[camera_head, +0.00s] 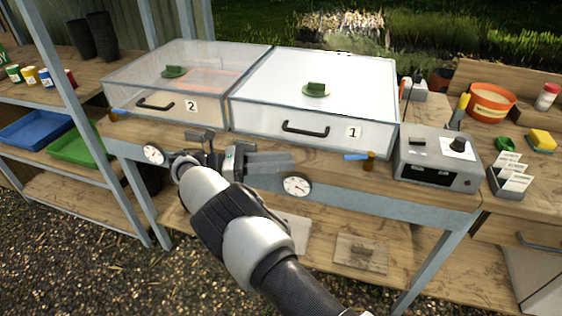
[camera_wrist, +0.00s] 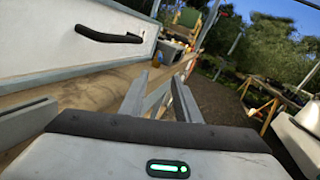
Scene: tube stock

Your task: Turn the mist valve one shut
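A mist valve with a blue lever (camera_head: 356,156) and a brass body (camera_head: 369,163) sits on the bench front near the right corner of the propagator marked 1 (camera_head: 320,130). Its lever points left, along the bench edge. A similar blue-levered valve (camera_head: 118,111) is at the left corner of the propagator marked 2 (camera_head: 192,105). My gripper (camera_head: 285,162) is in front of the bench, left of the valve by propagator 1 and apart from it. In the wrist view the fingertips (camera_wrist: 161,75) stand a little apart, with nothing held between them.
Two round dials (camera_head: 296,186) and (camera_head: 153,154) are on the bench front. A grey control box (camera_head: 438,160) with a black knob stands right of the valve. Propagator 1's black handle (camera_head: 305,129) sticks out above my gripper. Card holder (camera_head: 509,178) stands farther right.

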